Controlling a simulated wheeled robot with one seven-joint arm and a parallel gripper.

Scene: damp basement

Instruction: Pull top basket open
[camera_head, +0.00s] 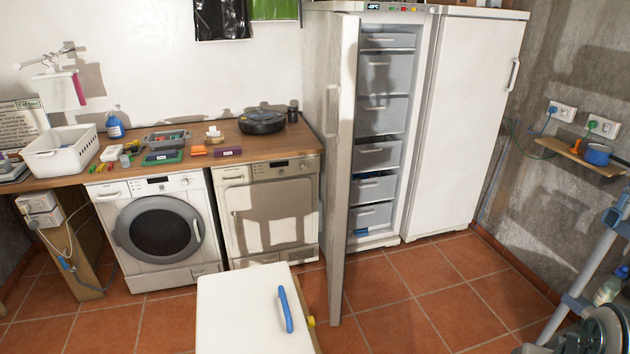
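The upright freezer (420,130) stands at the centre right with its door (343,160) swung wide open toward me, seen nearly edge-on. Inside is a column of several grey baskets with handle fronts. The top basket (388,41) is a shallow one just under the control panel and appears pushed in. The left edge of the column is close behind the open door. Blue items show in the lower baskets. My gripper is not in view, and nothing is seen touching the top basket.
A white-topped box (245,310) with a blue bar stands in the near foreground, left of the door's lower end. A closed white appliance (465,120) adjoins the freezer on the right. A blue-grey ladder-like frame (598,265) is at the right edge. Tiled floor (420,295) before the freezer is clear.

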